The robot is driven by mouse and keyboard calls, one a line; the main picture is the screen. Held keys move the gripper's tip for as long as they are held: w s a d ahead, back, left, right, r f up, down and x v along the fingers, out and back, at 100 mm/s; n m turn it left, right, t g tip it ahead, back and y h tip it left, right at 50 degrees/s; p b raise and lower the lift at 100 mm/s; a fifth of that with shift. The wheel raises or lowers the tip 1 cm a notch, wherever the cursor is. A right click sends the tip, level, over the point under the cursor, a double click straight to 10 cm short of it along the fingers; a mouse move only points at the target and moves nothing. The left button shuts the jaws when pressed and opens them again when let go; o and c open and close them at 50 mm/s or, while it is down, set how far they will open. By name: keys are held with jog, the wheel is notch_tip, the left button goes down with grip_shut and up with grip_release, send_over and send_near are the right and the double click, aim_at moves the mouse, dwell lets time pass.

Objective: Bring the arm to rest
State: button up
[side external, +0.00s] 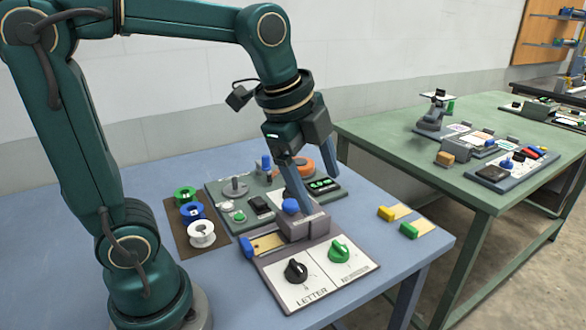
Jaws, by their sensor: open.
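My arm reaches from the left over the blue table (140,182). My gripper (325,188) points down and is open, with nothing seen between its fingers. It is above the grey press (306,228), which has a round blue knob (290,206) on top and a blue block (247,246) at its left end. One finger shows in front of the grey-green panel behind. I cannot tell whether the near fingertip touches the press.
A plate with a black dial (296,271) and a green dial (339,250) lies in front. Green, blue and white spools (201,234) stand at left. An orange round part (303,166) is behind. A green table (482,194) stands beyond.

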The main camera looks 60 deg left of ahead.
jog(key=s+f+n+t, duration=0.1)
jog(key=s+f+n, duration=0.2)
jog(key=s+n, duration=0.6)
jog(key=n, duration=0.4)
jog(key=shift+s+d+f+n, duration=0.25)
jog(key=shift+d+f+n, duration=0.05)
jog(key=shift+d, duration=0.1)
